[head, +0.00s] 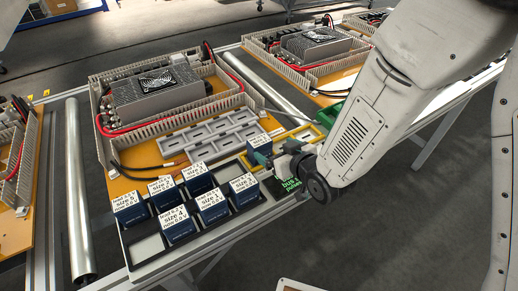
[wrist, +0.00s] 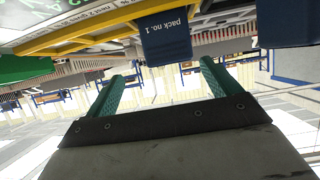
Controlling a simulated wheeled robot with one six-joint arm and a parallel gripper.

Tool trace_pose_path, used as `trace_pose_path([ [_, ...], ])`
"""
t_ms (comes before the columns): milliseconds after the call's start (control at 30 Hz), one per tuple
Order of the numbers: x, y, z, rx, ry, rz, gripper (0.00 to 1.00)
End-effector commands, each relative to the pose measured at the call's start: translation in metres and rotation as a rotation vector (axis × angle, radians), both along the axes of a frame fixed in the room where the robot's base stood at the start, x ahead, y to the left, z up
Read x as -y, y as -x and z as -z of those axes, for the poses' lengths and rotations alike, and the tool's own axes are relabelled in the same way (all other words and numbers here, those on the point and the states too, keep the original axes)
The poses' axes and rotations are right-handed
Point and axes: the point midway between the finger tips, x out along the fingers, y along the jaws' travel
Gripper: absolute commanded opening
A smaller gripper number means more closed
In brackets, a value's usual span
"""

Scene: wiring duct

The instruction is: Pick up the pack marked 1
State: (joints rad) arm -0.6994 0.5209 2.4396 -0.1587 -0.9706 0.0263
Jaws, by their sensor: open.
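My gripper (head: 262,158) is open and empty, its two teal fingers pointing at a dark blue pack with a white top (head: 258,143) beside the yellow frame. In the wrist view, a blue pack labelled "pack no.1" (wrist: 166,36) appears upside down, ahead of the open fingers (wrist: 163,76) and roughly in line with the gap between them. It appears apart from both fingers. The head view does not show this label, but the pack by the fingers seems to be the same one.
Several similar packs stand in a black tray (head: 146,268) at the front. Another blue pack (wrist: 287,22) is at upper right in the wrist view. A grey slotted holder (head: 205,134) and a power unit (head: 155,92) lie behind. A yellow frame (head: 303,136) and green bin are close by.

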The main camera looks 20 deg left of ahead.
Motion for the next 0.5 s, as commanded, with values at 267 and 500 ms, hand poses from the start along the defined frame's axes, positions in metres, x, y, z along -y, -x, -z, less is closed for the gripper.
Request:
trace_pose_path([
  [267,-0.024,-0.006,0.013,0.017,-0.027,-0.022,0.89],
  [500,-0.046,-0.023,0.028,0.015,-0.024,-0.021,0.89],
])
